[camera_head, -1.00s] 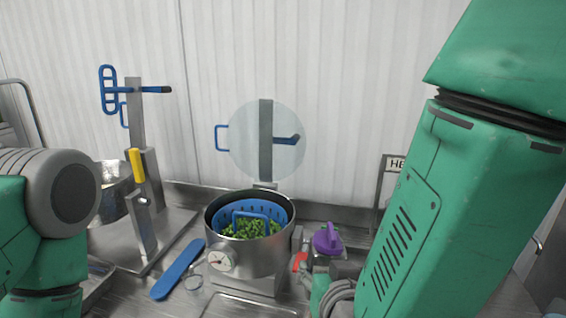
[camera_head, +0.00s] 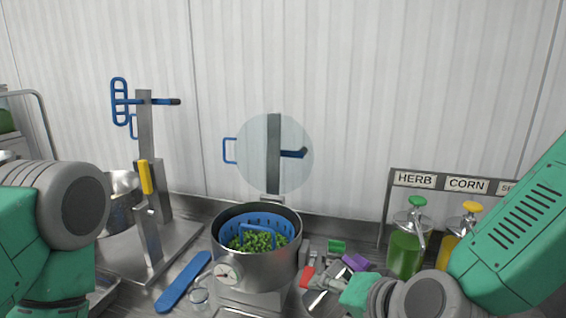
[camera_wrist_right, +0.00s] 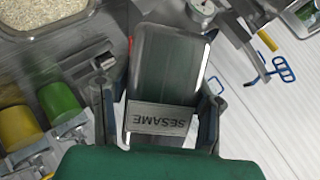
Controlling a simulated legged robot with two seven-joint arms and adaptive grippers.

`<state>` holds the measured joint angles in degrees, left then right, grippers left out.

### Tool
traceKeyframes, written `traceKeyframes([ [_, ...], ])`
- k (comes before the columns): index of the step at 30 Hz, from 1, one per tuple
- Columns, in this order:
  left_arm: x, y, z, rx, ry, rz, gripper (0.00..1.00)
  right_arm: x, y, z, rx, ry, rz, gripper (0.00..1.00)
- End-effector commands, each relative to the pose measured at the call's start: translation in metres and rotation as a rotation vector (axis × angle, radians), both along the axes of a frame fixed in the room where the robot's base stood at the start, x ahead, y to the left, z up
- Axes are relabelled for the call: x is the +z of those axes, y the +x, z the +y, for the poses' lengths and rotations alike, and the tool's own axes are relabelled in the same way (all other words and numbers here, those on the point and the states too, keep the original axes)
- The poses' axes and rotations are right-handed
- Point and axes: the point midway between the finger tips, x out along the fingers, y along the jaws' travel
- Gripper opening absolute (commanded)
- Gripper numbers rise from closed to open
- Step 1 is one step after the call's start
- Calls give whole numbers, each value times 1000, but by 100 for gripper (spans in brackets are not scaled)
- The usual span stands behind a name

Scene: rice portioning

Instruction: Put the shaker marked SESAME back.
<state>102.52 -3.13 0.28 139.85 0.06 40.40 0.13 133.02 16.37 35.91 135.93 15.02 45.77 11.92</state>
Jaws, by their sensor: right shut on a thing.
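In the head view my right gripper (camera_head: 318,272) is just right of the pot, and the shaker is hard to make out there. A purple piece (camera_head: 355,262) shows beside the gripper; I cannot tell whether it belongs to the shaker. A rack (camera_head: 448,176) has HERB and CORN signs and a third beginning SE, partly hidden by my arm. My left gripper is out of view.
A green bottle (camera_head: 404,254) and a yellow bottle (camera_head: 452,246) stand under the rack signs, close to my right arm. A steel pot (camera_head: 258,268) holds a blue basket of green pieces. A blue paddle (camera_head: 183,282) lies left of it.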

Motion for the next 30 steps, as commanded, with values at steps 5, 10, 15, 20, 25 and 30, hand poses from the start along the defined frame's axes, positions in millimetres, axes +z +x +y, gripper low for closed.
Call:
traceKeyframes([
  [5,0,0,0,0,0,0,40,-2,1,-1,-5,125,70,6],
  [10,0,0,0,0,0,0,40,-5,1,-1,-5,231,131,6],
  [15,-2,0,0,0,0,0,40,-7,0,0,-2,305,175,6],
  [20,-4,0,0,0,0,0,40,-8,1,-1,-7,338,190,6],
  [25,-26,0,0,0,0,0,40,-24,14,-11,-75,350,177,6],
  [30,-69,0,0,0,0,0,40,-53,38,-38,-234,369,143,6],
])
